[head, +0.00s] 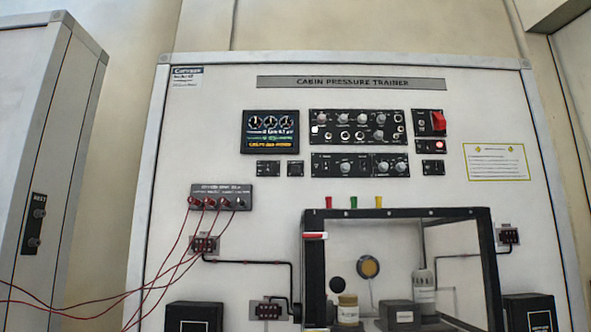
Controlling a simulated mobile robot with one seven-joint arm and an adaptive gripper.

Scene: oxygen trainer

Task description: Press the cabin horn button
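The cabin pressure trainer panel (222,110) stands upright ahead in the head view. Two small black modules, a left one (268,168) and a right one (295,168), sit below the gauge display (270,131). Another small black module (433,167) sits on the right, below a module with a lit red lamp (439,145). Their labels are too small to read, so I cannot tell which part is the cabin horn button. My gripper is not in view.
Two knob panels, an upper one (357,126) and a lower one (360,165), fill the centre. A red switch (438,121) is at right. Red cables (165,262) hang at lower left. A dark-framed clear box (490,270) stands below. A separate cabinet (30,120) is at left.

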